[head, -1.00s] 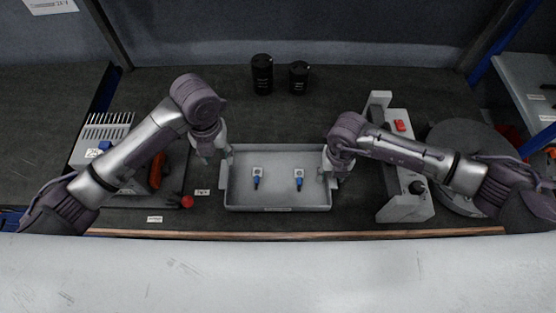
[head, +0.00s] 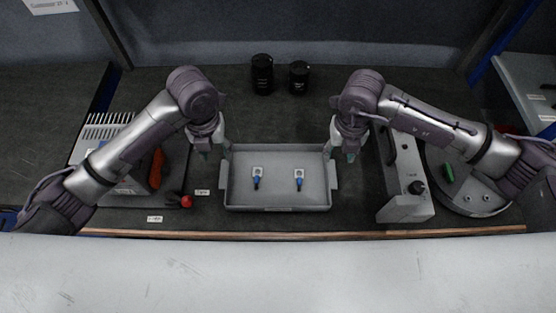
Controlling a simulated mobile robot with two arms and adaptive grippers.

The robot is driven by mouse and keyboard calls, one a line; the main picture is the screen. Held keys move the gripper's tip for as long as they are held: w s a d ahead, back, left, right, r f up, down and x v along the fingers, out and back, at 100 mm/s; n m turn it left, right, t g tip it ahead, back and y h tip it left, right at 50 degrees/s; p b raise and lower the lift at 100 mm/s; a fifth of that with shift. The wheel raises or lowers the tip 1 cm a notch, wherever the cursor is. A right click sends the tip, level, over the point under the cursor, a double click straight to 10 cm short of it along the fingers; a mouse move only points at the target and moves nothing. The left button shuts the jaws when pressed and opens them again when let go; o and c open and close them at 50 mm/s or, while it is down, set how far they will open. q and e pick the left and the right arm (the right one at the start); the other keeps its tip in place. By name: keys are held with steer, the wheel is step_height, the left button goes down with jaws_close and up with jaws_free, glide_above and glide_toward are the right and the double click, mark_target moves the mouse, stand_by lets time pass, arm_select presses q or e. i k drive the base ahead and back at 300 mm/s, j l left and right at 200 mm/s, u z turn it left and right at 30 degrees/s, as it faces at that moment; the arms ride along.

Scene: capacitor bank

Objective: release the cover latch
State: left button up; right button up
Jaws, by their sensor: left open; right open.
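My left gripper (head: 214,150) is open and empty just left of the grey tray's upper left corner. My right gripper (head: 342,151) is open and empty just right of the tray's upper right corner. The grey tray (head: 278,207) holds two small blue-and-white parts, a left one (head: 257,178) and a right one (head: 298,179). I cannot clearly pick out a cover latch. A vented grey unit (head: 105,128) stands at left, partly behind my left arm, with an orange handle (head: 156,169) and a lever with a red ball (head: 186,201) beside it.
A grey unit (head: 404,207) with a black knob (head: 417,187) stands right of the tray. A round plate (head: 470,200) with a green piece (head: 448,172) lies under my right arm. Two black cylinders (head: 262,75) (head: 299,77) stand at the back. The mat between them and the tray is clear.

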mark_target(447, 174)
steer(key=k, duration=1)
